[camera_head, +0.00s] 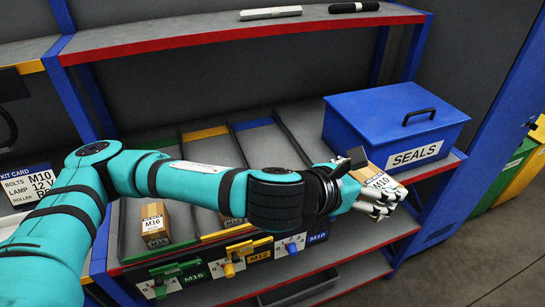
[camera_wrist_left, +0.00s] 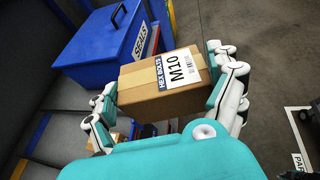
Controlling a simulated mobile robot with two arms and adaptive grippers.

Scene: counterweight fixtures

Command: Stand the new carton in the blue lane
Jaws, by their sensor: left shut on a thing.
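My left gripper (camera_head: 378,194) is shut on a brown carton (camera_head: 380,174) labelled M10. The left wrist view shows the carton (camera_wrist_left: 160,87) between the fingers, its "HEX BOLTS M10" label facing up. It is held in the air in front of the blue SEALS box. The blue lane (camera_head: 252,123) shows its blue back strip on the sloped shelf; my forearm hides much of its middle. Its front bears a blue M10 tag (camera_head: 318,237).
The blue SEALS box (camera_head: 395,120) stands right of the lanes. Lane dividers and an upper red-edged shelf (camera_head: 200,35) bound the space. Open floor lies right.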

